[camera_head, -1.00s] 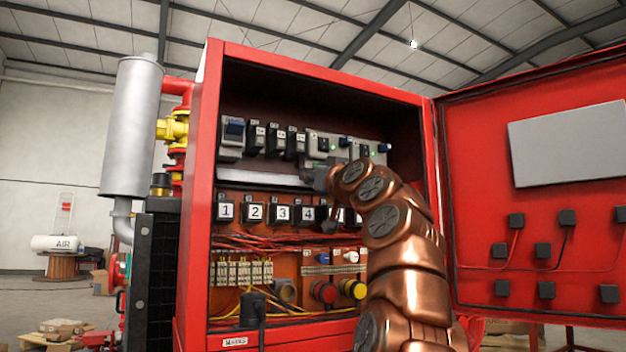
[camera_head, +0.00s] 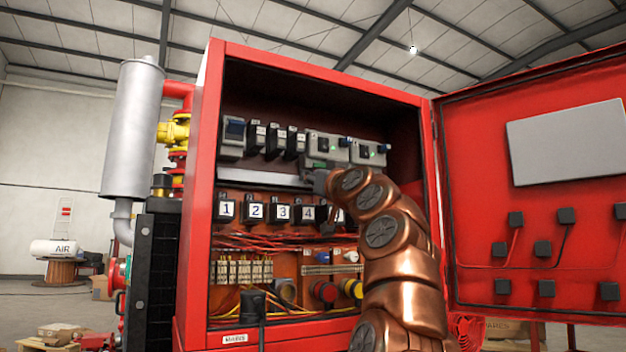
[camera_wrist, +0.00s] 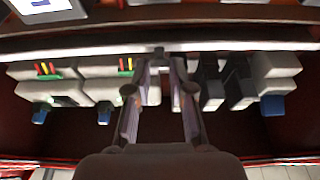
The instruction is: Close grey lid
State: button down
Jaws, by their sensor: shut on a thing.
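The grey lid (camera_head: 262,179) is a long narrow strip inside the red cabinet, below the upper row of modules. Its right part is hidden behind my arm. In the wrist view it runs as a pale band (camera_wrist: 240,47) across the picture, with a small dark tab at its middle. In the head view my gripper (camera_head: 318,182) is small and partly covered by my arm, at the lid's right portion.
Grey modules (camera_head: 326,147) with small green lights sit just above the lid. Numbered black relays (camera_head: 255,211) and red wiring lie below. The red door (camera_head: 480,130) stands open at the right. The cabinet's left wall (camera_head: 203,190) bounds the opening.

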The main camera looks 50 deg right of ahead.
jog(key=shift+f+t+b, duration=0.2)
jog(key=shift+t+b, duration=0.1)
jog(key=shift+b, duration=0.25)
dwell(0.4)
jog(key=shift+d, duration=0.1)
jog(key=shift+w+f+t+h+b, duration=0.2)
jog(key=shift+f+t+h+b, duration=0.35)
jog(key=shift+t+b, duration=0.75)
dwell(1.4)
jog(key=shift+w+f, duration=0.1)
jog(key=shift+f, duration=0.05)
jog(key=shift+w+d+f+t+h+b, duration=0.15)
jog(key=shift+f+t+h, duration=0.1)
jog(key=shift+t, duration=0.3)
jog(key=shift+w+a+f+t+h+b, duration=0.1)
jog(key=shift+t+h+b, duration=0.1)
jog(key=shift+t, duration=0.35)
jog(key=shift+f, duration=0.1)
